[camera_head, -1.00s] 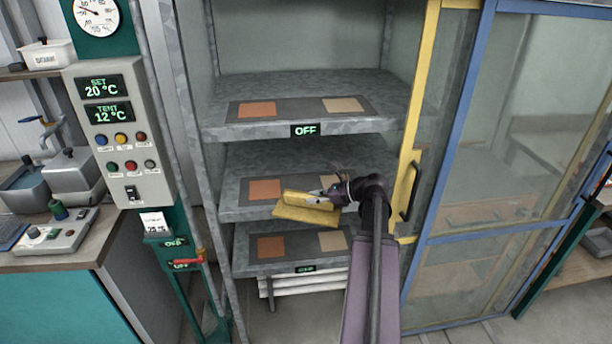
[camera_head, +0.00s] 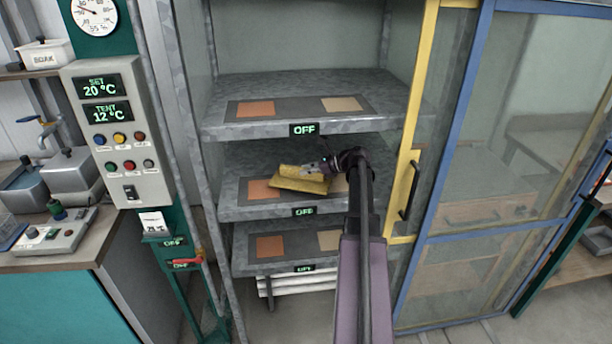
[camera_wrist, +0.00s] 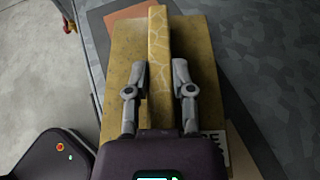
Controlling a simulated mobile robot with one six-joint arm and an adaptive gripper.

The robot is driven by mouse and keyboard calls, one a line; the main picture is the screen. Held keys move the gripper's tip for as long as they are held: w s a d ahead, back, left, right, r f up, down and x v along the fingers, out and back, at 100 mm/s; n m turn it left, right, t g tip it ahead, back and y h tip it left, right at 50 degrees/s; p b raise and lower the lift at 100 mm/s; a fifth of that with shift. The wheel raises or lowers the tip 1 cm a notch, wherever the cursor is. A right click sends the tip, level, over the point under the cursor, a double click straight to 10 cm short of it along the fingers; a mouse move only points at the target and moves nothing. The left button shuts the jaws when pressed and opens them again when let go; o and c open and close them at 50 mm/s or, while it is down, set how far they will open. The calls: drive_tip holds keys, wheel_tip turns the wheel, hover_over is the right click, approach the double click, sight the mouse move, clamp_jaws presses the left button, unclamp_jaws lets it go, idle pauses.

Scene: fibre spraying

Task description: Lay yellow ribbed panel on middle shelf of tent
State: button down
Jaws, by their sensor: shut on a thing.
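The yellow ribbed panel (camera_head: 300,179) is at the middle shelf (camera_head: 235,209) of the tent, over the dark mat between its orange and tan squares. In the wrist view the panel (camera_wrist: 122,75) has a raised central rib with pale cracked lines. My gripper (camera_head: 318,169) is shut on this rib; its two fingers (camera_wrist: 159,72) sit on either side. The panel lies askew to the mat. I cannot tell whether its underside touches the shelf. Part of the orange square (camera_head: 259,190) shows left of the panel; the tan square is mostly hidden by my arm.
The upper shelf (camera_head: 385,95) is close above my gripper. The lower shelf (camera_head: 300,257) is below. The yellow-framed glass door (camera_head: 416,150) stands at the right of the opening. A control panel (camera_head: 117,130) stands at the left.

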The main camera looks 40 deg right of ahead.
drive_tip(key=shift+w+d, duration=0.1)
drive_tip(key=shift+w, duration=0.1)
drive_tip(key=shift+w+d, duration=0.2)
drive_tip(key=shift+w, duration=0.1)
drive_tip(key=shift+w+d+f+b, duration=0.2)
drive_tip(key=shift+w+f+b, duration=0.15)
drive_tip(key=shift+f+b, duration=1.4)
drive_tip(key=shift+b, duration=0.05)
drive_tip(key=shift+f, duration=0.1)
drive_tip(key=shift+c, duration=2.4)
unclamp_jaws()
drive_tip(key=shift+s, duration=0.1)
